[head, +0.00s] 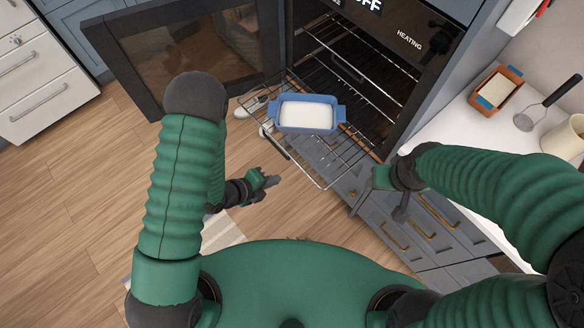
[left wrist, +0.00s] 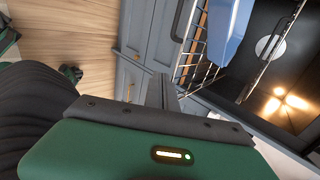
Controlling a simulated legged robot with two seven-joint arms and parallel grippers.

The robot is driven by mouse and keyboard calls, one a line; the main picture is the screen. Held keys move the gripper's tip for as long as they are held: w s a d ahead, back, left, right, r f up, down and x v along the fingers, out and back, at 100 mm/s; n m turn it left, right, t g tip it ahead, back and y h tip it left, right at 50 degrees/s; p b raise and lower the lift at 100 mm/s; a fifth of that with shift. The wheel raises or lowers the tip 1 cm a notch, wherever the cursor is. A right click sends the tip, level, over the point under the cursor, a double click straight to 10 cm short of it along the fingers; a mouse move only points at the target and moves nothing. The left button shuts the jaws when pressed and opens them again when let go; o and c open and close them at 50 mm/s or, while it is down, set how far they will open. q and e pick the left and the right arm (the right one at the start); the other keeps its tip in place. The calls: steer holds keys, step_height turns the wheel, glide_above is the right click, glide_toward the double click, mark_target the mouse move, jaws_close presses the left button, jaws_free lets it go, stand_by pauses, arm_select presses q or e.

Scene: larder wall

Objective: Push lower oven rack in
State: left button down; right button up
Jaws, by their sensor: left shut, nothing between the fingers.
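The oven stands open, and a wire oven rack (head: 318,168) sticks far out of it. It appears to be the lower one; another rack (head: 365,50) sits inside the oven above it. A blue baking dish (head: 306,113) with white contents rests on the pulled-out rack. My left gripper (head: 268,183) is shut and empty, left of the rack's front end and apart from it. In the left wrist view its fingers (left wrist: 162,92) show beside the rack (left wrist: 195,65) and the dish (left wrist: 229,28). My right gripper (head: 400,212) hangs right of the rack; its fingers are too dark to read.
The oven door (head: 190,50) is swung open to the left. Grey drawers (head: 415,228) with brass handles lie below the oven. The wooden floor at left is mostly clear.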

arm_select(q)
steer(key=w+d+f+p, duration=0.1)
steer(key=w+d+f, duration=0.2)
steer(key=w+d, duration=0.2)
steer(key=shift+w+d+f, duration=0.2)
steer(key=shift+w+d, duration=0.05)
